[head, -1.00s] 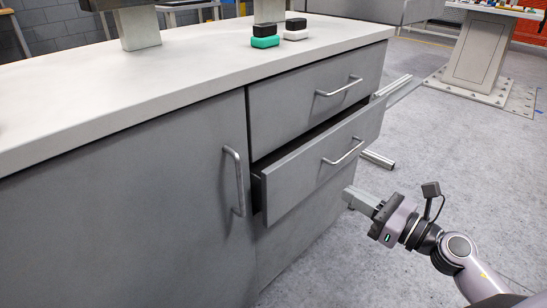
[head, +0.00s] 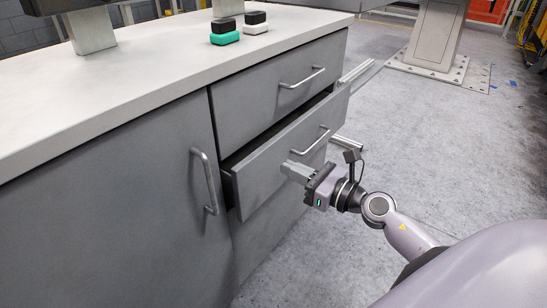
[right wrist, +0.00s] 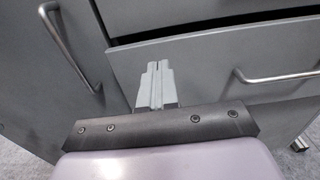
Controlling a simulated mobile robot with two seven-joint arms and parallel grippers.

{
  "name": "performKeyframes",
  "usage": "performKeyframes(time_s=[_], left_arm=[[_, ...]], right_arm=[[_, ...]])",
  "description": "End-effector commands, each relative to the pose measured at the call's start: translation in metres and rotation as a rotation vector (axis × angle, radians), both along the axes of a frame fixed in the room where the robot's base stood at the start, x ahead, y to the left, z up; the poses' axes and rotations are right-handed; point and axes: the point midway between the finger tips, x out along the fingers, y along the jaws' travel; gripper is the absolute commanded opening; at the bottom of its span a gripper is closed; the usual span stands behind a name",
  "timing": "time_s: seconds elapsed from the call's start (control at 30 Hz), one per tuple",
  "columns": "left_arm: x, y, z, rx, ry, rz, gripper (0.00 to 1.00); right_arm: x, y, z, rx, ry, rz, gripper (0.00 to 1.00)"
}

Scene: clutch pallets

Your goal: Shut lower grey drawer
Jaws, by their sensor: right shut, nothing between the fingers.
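The lower grey drawer (head: 262,165) is partly open, its front standing out from the cabinet with a dark gap above it. Its silver bar handle (head: 313,143) is on the front; in the right wrist view the drawer front (right wrist: 205,70) and handle (right wrist: 275,78) show ahead. My right gripper (head: 287,169) is shut and empty, its fingertips at or very near the drawer front, left of and below the handle. I cannot tell whether they touch it. In the right wrist view the closed fingers (right wrist: 158,70) point at the drawer front. My left gripper is out of view.
The upper drawer (head: 270,95) is shut above. A cabinet door with a vertical handle (head: 205,182) is at the left. Green, white and black blocks (head: 225,38) sit on the white counter (head: 150,72). The floor at right is clear.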

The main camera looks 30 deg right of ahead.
Motion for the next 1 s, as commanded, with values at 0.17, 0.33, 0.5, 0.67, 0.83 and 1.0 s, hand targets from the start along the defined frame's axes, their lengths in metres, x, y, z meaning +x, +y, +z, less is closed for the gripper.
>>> performKeyframes(time_s=[0.17, 0.33, 0.5, 0.67, 0.83, 1.0], left_arm=[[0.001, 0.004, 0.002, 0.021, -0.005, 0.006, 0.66], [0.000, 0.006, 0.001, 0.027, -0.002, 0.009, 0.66], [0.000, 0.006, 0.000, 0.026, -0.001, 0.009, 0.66], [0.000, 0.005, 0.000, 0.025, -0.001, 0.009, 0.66], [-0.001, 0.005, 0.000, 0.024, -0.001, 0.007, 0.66], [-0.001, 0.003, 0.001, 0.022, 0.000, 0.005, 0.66]], right_arm=[[0.023, 0.010, 0.001, 0.002, -0.002, 0.000, 0.00], [0.040, 0.017, 0.001, 0.003, -0.001, 0.000, 0.00], [0.048, 0.020, 0.000, 0.001, -0.001, 0.000, 0.00], [0.050, 0.021, 0.000, 0.001, 0.002, 0.001, 0.00], [0.050, 0.021, 0.000, 0.001, 0.002, 0.001, 0.00], [0.055, 0.023, 0.000, 0.003, -0.001, 0.000, 0.00]])
